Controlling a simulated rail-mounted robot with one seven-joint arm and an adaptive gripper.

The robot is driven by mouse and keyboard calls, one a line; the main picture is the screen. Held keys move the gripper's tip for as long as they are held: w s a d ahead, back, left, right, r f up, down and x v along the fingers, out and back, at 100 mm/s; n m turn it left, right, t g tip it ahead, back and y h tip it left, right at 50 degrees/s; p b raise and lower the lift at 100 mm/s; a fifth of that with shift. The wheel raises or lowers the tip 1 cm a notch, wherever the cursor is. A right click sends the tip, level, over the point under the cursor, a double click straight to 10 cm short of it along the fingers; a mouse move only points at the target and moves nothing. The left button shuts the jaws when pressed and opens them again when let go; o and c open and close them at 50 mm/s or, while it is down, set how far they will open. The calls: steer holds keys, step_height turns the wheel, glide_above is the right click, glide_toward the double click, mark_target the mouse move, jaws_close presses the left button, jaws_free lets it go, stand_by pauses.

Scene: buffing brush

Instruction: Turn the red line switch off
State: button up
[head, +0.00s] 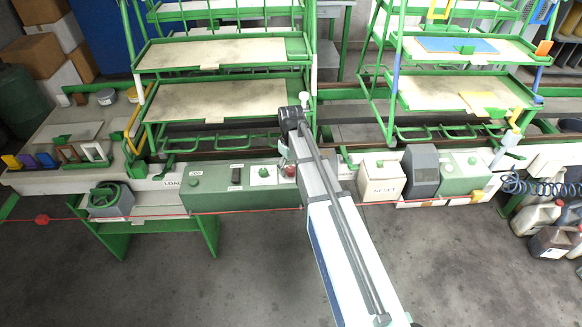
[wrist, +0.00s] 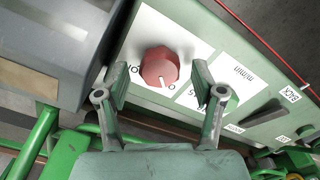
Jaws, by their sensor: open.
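The red line switch is a round red knob (wrist: 158,68) on a white label plate in the wrist view. A short white mark on its face points down in that picture, towards a small partly visible "O"; other lettering is at its left. My gripper (wrist: 161,80) is open, with one finger on each side of the knob in the picture. Gaps show between knob and fingers; I cannot tell how far above the panel the fingertips are. In the head view the red knob (head: 290,171) shows beside my arm, and my fingers are hard to make out.
The green control box (head: 222,199) also carries a green knob (head: 263,173) and a dark switch (head: 236,175). In the wrist view the green knob is partly behind the right finger. A grey housing (wrist: 50,50) stands close on the left. A red cable (head: 150,215) runs along the front.

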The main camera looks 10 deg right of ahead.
mark_target(291, 169)
step_height(291, 169, up, 12)
stand_by(0.5)
steer(key=shift+f, duration=0.1)
